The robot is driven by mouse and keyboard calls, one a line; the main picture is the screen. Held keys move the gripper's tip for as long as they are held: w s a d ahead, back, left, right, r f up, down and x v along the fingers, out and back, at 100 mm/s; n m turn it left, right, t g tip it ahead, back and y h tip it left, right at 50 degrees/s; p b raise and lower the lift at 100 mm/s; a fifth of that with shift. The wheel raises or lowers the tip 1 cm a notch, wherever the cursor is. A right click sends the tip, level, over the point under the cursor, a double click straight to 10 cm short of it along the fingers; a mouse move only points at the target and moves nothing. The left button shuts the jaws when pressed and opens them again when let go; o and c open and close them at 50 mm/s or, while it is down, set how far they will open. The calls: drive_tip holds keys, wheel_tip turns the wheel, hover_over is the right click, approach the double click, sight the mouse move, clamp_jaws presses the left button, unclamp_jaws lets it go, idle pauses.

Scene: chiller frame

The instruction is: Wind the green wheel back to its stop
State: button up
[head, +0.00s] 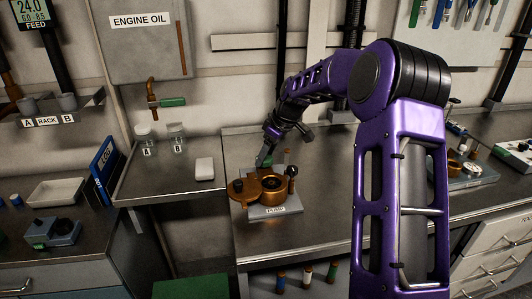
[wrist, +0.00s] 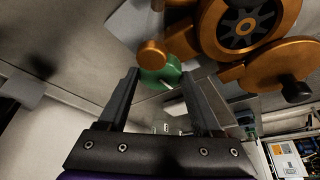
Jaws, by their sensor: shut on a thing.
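The bronze pump (head: 271,184) stands on a grey base plate marked PUMP on the bench. Its green wheel (wrist: 158,72) shows in the wrist view below a bronze knob-like end. My gripper (wrist: 160,76) has one finger on each side of the green wheel and is shut on it. In the head view my gripper (head: 265,160) reaches down behind the pump's left part, and the wheel is mostly hidden there. The wheel's stop cannot be made out.
A white box (head: 204,168) and two jars stand on the left bench. A tap with a green handle (head: 172,102) hangs below the ENGINE OIL tank (head: 140,45).

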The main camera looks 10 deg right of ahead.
drive_tip(key=shift+f, duration=0.1)
idle(0.5)
drive_tip(key=o, duration=1.4)
drive_tip(key=shift+c, duration=0.2)
drive_tip(key=p+v, duration=0.1)
drive_tip(key=v, duration=1.6)
drive_tip(key=shift+r, duration=0.25)
drive_tip(key=shift+d, duration=0.15)
